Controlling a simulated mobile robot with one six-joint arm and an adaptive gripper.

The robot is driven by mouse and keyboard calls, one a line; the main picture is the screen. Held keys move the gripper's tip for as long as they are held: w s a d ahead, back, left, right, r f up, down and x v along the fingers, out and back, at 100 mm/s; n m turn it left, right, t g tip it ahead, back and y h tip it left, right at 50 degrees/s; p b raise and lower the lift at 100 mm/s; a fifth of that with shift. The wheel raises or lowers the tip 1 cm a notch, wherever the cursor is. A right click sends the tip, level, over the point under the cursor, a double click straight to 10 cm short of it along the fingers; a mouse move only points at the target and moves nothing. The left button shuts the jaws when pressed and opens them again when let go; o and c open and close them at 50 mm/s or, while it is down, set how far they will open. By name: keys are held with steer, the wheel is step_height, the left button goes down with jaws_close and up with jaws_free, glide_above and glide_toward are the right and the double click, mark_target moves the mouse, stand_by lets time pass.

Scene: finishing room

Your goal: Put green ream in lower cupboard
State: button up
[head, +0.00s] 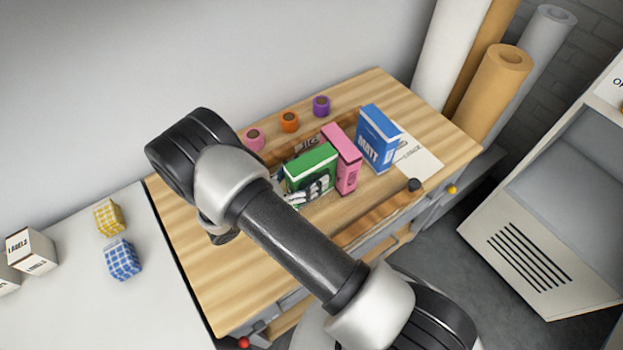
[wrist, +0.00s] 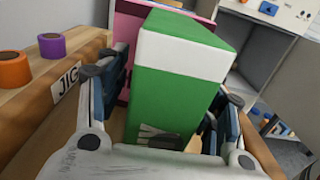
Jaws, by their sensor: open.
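The green ream (head: 311,166), a green block with a white band, stands upright on the wooden bench top beside a pink ream (head: 341,160). In the wrist view the green ream (wrist: 178,85) fills the space between the fingers of my gripper (wrist: 172,90). The fingers are open, one on each side of it; contact cannot be told. In the head view my arm comes in from the lower right and partly hides the hand. Under the bench are grey fronts with a red knob (head: 244,343) and a yellow knob (head: 452,190); the lower cupboard cannot be made out clearly.
A blue ream (head: 377,138) stands right of the pink one, by a paper sheet (head: 418,160). Tape rolls (head: 289,122) line the bench's back. A wooden bar (head: 375,218) lies in front. Tall rolls (head: 495,90) and a grey machine (head: 545,230) stand right.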

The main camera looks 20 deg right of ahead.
steer(key=shift+d, duration=0.3)
steer(key=shift+c, duration=0.3)
jaws_close()
stand_by(0.3)
steer(key=shift+w+r, duration=0.1)
